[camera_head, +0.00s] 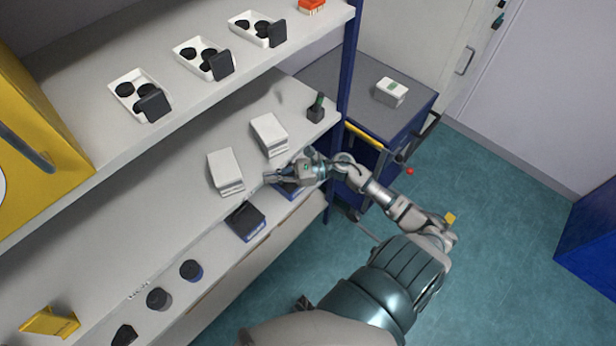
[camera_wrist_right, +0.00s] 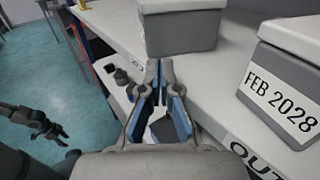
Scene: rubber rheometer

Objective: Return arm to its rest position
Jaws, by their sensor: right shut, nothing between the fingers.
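My right arm reaches in from the lower right of the head view, bent at the elbow. Its gripper (camera_head: 268,177) is over the front of the lower shelf, in front of two white-lidded boxes. In the right wrist view the blue-padded fingers (camera_wrist_right: 159,68) are shut with nothing held. A grey box (camera_wrist_right: 180,32) stands just beyond the fingertips. In the same view a dark arm with a gripper (camera_wrist_right: 48,126), seemingly my left one, hangs over the floor; its jaws are too small to judge.
A blue post (camera_head: 347,60) and a cabinet (camera_head: 345,82) stand beyond the arm. Teal floor (camera_head: 490,220) is open at right.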

